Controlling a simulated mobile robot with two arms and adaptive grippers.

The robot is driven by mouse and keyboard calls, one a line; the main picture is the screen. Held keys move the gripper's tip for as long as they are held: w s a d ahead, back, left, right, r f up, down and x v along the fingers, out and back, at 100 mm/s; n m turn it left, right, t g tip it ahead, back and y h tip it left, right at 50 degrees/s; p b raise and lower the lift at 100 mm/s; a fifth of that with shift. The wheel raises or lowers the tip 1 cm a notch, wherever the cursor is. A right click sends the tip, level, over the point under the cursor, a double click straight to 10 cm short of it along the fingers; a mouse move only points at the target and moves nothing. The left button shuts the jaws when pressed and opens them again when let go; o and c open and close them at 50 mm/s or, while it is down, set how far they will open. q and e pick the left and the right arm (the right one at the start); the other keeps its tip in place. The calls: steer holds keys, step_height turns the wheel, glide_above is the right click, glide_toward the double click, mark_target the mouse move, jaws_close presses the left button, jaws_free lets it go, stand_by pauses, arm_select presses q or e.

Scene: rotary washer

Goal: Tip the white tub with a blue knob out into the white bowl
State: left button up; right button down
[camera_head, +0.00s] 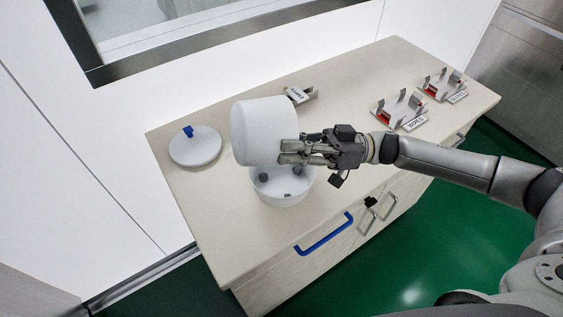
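The white tub (258,130) is off the table, tilted above the white bowl (282,199). Its opening is not visible. My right gripper (287,152) reaches in from the right and is shut on the tub's right side. The bowl stands on the table below, partly hidden by the tub and the gripper. A few small dark pieces (264,177) lie inside the bowl. A round white lid with a blue knob (195,149) lies flat on the table, left of the tub. My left gripper is out of view.
The pale cabinet top (215,207) is clear around the lid. A small labelled holder (299,95) stands behind the tub. Two labelled racks (401,108) (443,85) stand at the back right. A blue handle (324,235) is on the cabinet front.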

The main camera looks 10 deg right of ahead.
mark_target(273, 161)
step_height(273, 161, down, 3)
steer(key=b, duration=0.2)
steer(key=shift+b, duration=0.35)
steer(key=a+h+p, duration=0.1)
steer(key=p, duration=0.2)
steer(key=a+r+h+p, duration=0.1)
steer(key=h+p, duration=0.1)
steer(key=p, duration=0.2)
steer(key=shift+s+a+r+n+g+h, duration=0.1)
steer(key=shift+a+r+n+g+h, duration=0.05)
steer(key=shift+a+n+g+h, duration=0.2)
steer(key=shift+s+a+f+h+p, duration=0.1)
steer(key=shift+a+f+h+p, duration=0.3)
steer(key=shift+f, duration=0.2)
steer(key=shift+a+p, duration=0.2)
steer(key=shift+p, duration=0.2)
steer(key=shift+s+a+r+n+h+p, duration=0.15)
steer(key=shift+a+h+p, duration=0.45)
steer(key=shift+a+h, duration=0.4)
steer(key=shift+s+a+n+h+p, duration=0.15)
steer(key=shift+a+h+p, duration=0.55)
steer(key=shift+h, duration=0.45)
steer(key=shift+s+a+r+n+h+p, duration=0.15)
steer(key=shift+a+h+p, duration=0.4)
steer(key=shift+a+h, duration=0.45)
